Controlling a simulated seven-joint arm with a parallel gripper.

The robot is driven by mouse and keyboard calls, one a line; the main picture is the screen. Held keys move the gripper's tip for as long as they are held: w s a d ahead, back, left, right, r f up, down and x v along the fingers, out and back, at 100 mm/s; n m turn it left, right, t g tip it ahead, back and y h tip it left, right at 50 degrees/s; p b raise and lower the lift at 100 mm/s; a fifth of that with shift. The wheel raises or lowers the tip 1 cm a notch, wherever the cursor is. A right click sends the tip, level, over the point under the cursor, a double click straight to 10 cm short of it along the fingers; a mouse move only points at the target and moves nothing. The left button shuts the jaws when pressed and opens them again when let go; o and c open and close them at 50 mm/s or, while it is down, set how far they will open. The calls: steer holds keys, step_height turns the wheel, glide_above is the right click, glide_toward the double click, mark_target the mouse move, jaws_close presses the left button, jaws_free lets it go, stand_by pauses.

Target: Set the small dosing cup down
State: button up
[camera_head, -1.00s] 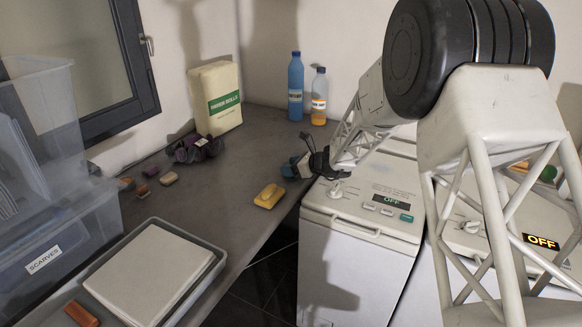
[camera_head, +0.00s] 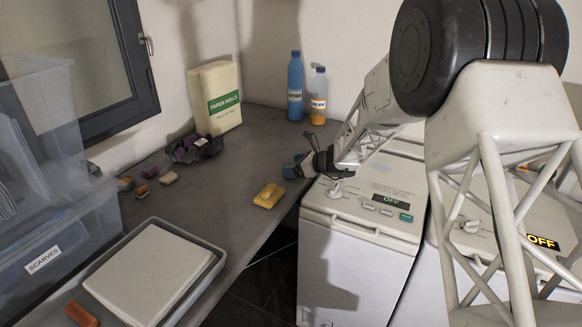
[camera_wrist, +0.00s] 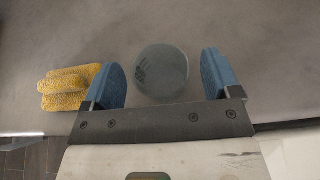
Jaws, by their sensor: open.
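The small dosing cup (camera_wrist: 162,72) shows in the wrist view as a round, greyish see-through shape with faint marks, seen from above on the grey worktop. My gripper (camera_wrist: 166,78) is open, with one blue finger to the left of the cup and one to the right. A gap shows between the cup and each finger. In the head view my gripper (camera_head: 292,168) is at the worktop's right edge, beside the nearer washer. I cannot make out the cup in the head view.
A yellow sponge-like item (camera_wrist: 70,88) lies left of the left finger; it also shows in the head view (camera_head: 269,196). A blue bottle (camera_head: 295,88) and an orange-filled bottle (camera_head: 318,98) stand behind. The toploader (camera_head: 352,212) adjoins on the right. The middle worktop (camera_head: 215,195) is clear.

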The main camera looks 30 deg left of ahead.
steer(key=v, duration=1)
steer(key=shift+d, duration=0.3)
stand_by(0.4)
steer(key=s+d+r+n+h, duration=0.35)
steer(key=s+d+r, duration=0.4)
steer(key=d, duration=0.45)
steer(key=s+d+r+n+h, duration=0.2)
steer(key=s+d+r+n, duration=0.35)
steer(key=s+d, duration=0.5)
steer(key=s+d+r+n+t+h, duration=0.1)
steer(key=s+d+n+h, duration=0.7)
steer(key=s+d, duration=1.8)
steer(key=shift+d+n+t, duration=0.4)
steer(key=shift+d+t, duration=0.35)
steer(key=shift+t, duration=0.05)
